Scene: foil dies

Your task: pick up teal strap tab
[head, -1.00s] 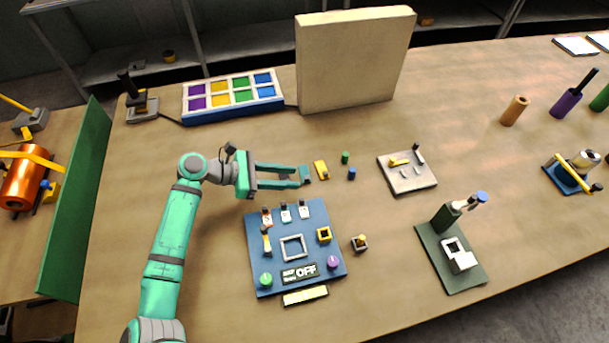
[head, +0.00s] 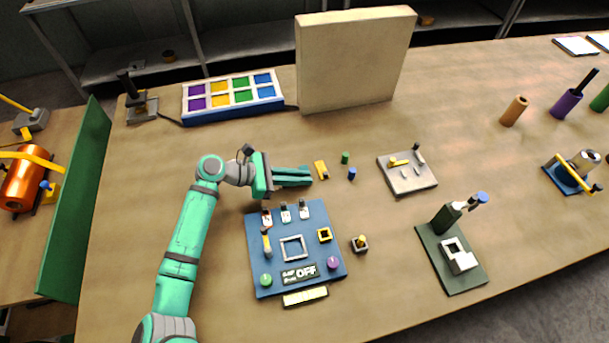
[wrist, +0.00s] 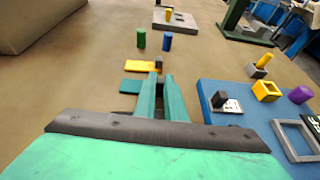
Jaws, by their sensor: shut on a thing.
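The teal strap tab (wrist: 132,87) shows in the wrist view as a flat teal piece sticking out to the left of my fingers. Its other end lies between the fingertips and is mostly hidden. My gripper (wrist: 160,84) is shut on it, low at the table top; I cannot tell whether the tab is clear of the surface. In the head view my gripper (head: 302,177) is just above the blue panel's far edge, and the tab is hard to tell from the teal fingers.
A yellow strap tab (head: 321,170) lies just beyond the fingertips. A green peg (head: 345,158) and a blue peg (head: 352,174) stand farther right. The blue panel (head: 262,283) with switches is close below. A grey board (head: 415,184) lies right; a tall beige block (head: 350,60) stands behind.

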